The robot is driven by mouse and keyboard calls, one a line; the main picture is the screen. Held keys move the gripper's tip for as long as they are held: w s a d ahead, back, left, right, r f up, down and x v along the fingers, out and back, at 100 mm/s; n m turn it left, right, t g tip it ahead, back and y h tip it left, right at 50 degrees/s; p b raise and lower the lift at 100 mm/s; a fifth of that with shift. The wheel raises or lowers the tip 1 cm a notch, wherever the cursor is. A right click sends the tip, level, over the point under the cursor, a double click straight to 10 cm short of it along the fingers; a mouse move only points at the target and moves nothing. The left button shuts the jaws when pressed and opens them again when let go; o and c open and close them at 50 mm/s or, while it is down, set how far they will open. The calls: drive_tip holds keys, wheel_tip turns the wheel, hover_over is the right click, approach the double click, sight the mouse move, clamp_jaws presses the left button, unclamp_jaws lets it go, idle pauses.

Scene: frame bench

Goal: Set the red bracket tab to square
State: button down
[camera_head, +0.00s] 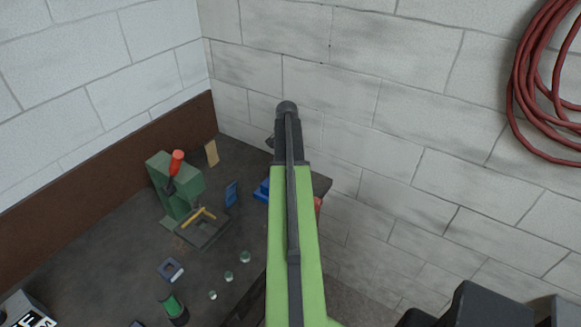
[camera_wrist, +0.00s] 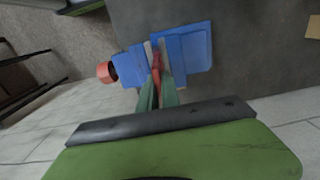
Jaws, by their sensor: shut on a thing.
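In the wrist view, my gripper (camera_wrist: 156,72) is shut on the red bracket tab (camera_wrist: 156,62), a thin red piece showing between the fingers. The fingers cover part of it, and its exact angle is hard to tell. A blue bracket body (camera_wrist: 187,47) lies around it, on both sides of the fingers. A red round end (camera_wrist: 105,72) sticks out at its left. In the head view my arm hides the fingers and the tab; a blue part of the bracket (camera_head: 262,191) shows left of the arm and a bit of red (camera_head: 318,205) right of it.
The dark bench (camera_head: 130,215) holds a green press (camera_head: 183,190) with a red handle, a small blue part (camera_head: 231,193), a tan block (camera_head: 211,153), a square frame (camera_head: 171,270) and a green jar (camera_head: 174,308). A white block wall rises behind; a red hose (camera_head: 525,90) hangs there.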

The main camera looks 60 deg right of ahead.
drive_tip(key=c, duration=1.6)
unclamp_jaws()
drive_tip(key=shift+o, duration=0.2)
wheel_tip(320, 180, up, 12)
drive_tip(key=p, duration=1.2)
